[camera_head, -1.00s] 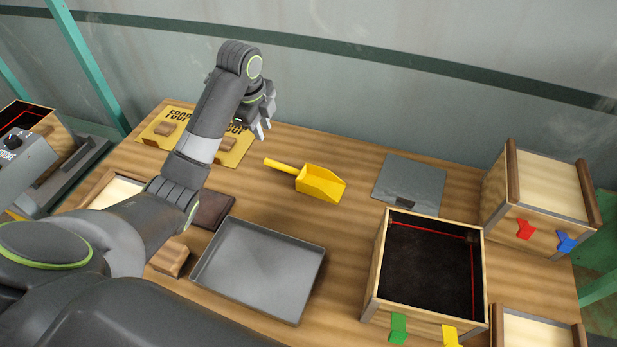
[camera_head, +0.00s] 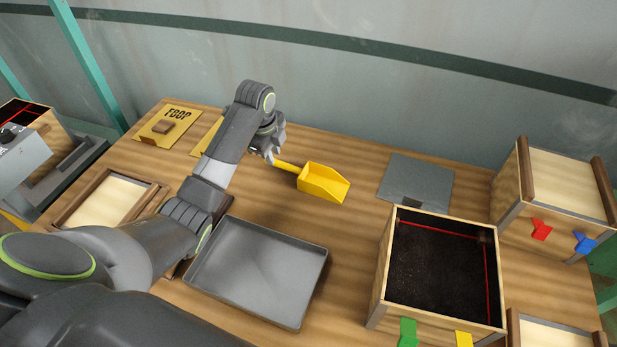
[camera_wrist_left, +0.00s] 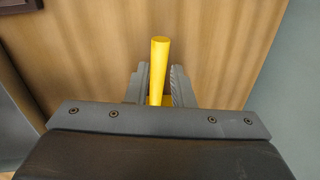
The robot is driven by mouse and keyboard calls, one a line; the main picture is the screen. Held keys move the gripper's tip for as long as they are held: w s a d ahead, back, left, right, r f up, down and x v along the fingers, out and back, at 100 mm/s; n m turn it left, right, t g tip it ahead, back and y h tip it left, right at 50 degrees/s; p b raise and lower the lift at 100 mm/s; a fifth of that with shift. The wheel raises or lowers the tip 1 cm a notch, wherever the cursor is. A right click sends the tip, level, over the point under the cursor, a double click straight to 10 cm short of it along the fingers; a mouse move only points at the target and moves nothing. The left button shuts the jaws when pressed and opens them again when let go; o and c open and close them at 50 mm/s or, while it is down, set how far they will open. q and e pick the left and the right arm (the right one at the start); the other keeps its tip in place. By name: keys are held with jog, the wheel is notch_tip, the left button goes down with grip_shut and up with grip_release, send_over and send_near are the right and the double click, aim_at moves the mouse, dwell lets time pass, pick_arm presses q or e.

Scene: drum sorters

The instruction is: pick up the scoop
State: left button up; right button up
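The yellow scoop (camera_head: 323,182) lies on the wooden table, its pan to the right and its handle to the left. My left gripper (camera_head: 273,157) is at the handle end, pointing down. In the left wrist view the scoop's handle (camera_wrist_left: 160,62) stands between the two fingers of my left gripper (camera_wrist_left: 159,85). The fingers are apart, with a narrow gap beside the handle, so the gripper looks open around it. The scoop's pan is hidden behind the gripper body in that view. My right gripper is not in view.
A grey metal tray (camera_head: 222,289) lies in front of the scoop. A wooden box with a black inside (camera_head: 376,277) stands to the right, with a flat grey plate (camera_head: 430,180) behind it. Yellow boards (camera_head: 150,128) lie at the back left.

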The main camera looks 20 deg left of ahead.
aim_at(277, 161)
pick_arm(q)
jog(key=f, duration=0.3)
jog(key=shift+w+d+f, duration=0.25)
jog(key=shift+d+f, duration=0.15)
jog(key=shift+w+f, duration=0.15)
jog(key=shift+f, duration=0.4)
grip_shut()
jog(key=shift+r, duration=0.1)
